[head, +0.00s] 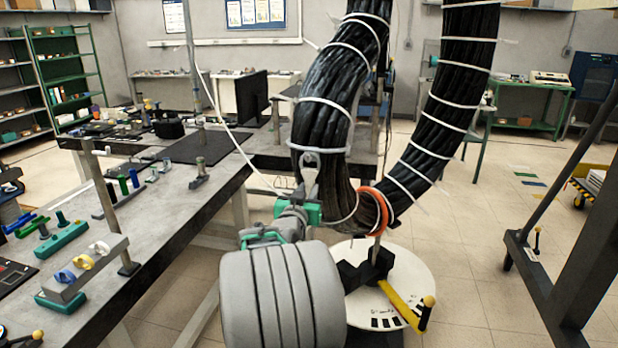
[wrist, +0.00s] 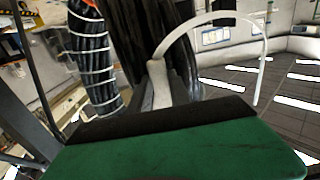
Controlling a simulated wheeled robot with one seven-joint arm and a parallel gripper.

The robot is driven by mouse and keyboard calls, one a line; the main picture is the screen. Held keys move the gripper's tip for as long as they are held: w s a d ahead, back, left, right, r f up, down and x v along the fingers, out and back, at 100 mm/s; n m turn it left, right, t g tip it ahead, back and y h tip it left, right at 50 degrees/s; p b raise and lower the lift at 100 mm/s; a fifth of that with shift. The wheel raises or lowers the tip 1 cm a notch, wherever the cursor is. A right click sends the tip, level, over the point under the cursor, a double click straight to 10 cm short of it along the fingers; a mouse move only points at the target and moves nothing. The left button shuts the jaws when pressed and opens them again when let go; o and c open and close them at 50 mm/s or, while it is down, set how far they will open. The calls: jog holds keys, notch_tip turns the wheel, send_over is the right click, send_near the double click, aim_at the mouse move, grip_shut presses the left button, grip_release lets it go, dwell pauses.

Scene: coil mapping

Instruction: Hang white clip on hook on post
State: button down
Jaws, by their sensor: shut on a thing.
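My gripper (head: 308,200), with green and grey parts, is in the middle of the head view in front of the black cable bundle. It is shut on a pale grey-white piece (head: 310,168), which I take for the white clip. In the wrist view this piece (wrist: 158,85) stands up beyond the dark-edged green finger, and a white strip arches from it to the right. Its lower end is hidden by the finger. A tall grey post (head: 191,70) rises from the table at left, with a thin white line running from near it towards my gripper. I cannot make out a hook on it.
The thick black cable bundle (head: 440,120), with white ties, hangs just behind my gripper; an orange band (head: 378,208) circles it. A grey worktable (head: 215,195) with tools and a shorter post (head: 108,205) fills the left. A dark frame (head: 575,215) stands at right.

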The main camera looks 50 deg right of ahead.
aim_at(309, 180)
jog(key=shift+a+r, duration=0.1)
jog(key=shift+r, duration=0.05)
dwell(0.4)
jog(key=shift+s+a+r, duration=0.2)
jog(key=shift+a+r, duration=0.15)
jog(key=shift+r, duration=0.25)
jog(key=shift+s+a+r, duration=0.15)
jog(key=shift+a+r, duration=0.2)
jog(key=shift+r, duration=0.25)
jog(key=shift+f+b, duration=0.1)
jog(key=shift+b, duration=0.5)
jog(key=shift+a, duration=0.15)
jog(key=shift+b+v, duration=0.65)
jog(key=shift+v, duration=0.65)
jog(key=shift+s+a+b, duration=0.35)
jog(key=shift+a+b, duration=0.25)
jog(key=shift+a, duration=0.05)
